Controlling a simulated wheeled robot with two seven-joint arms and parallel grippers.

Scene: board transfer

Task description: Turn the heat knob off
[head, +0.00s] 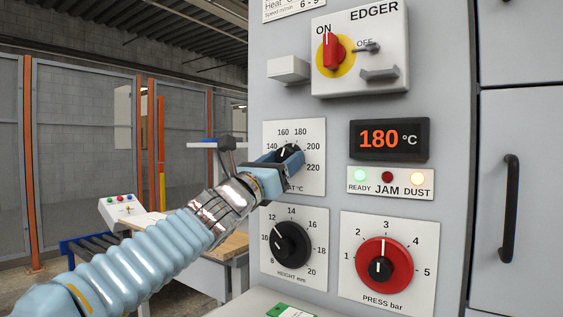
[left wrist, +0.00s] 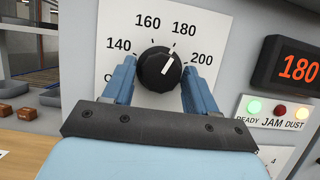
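The heat knob (left wrist: 155,75) is black and round with a white pointer. It sits on a white dial plate (left wrist: 110,22), and its pointer aims up and right, near the 180 mark. In the head view the heat knob (head: 286,158) is partly hidden by my left gripper (head: 279,165). In the left wrist view the blue fingers of my left gripper (left wrist: 159,72) stand on either side of the knob, flush with its sides, and look shut on it. The display (head: 390,139) reads 180 °C. My right gripper is not in view.
Below are a black height knob (head: 290,243) and a red press knob (head: 384,264). Above is the edger switch box (head: 385,60) with a red handle (head: 333,52) at ON. Ready and dust lamps glow; the jam lamp (head: 387,177) is dark. A worktable stands behind my arm.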

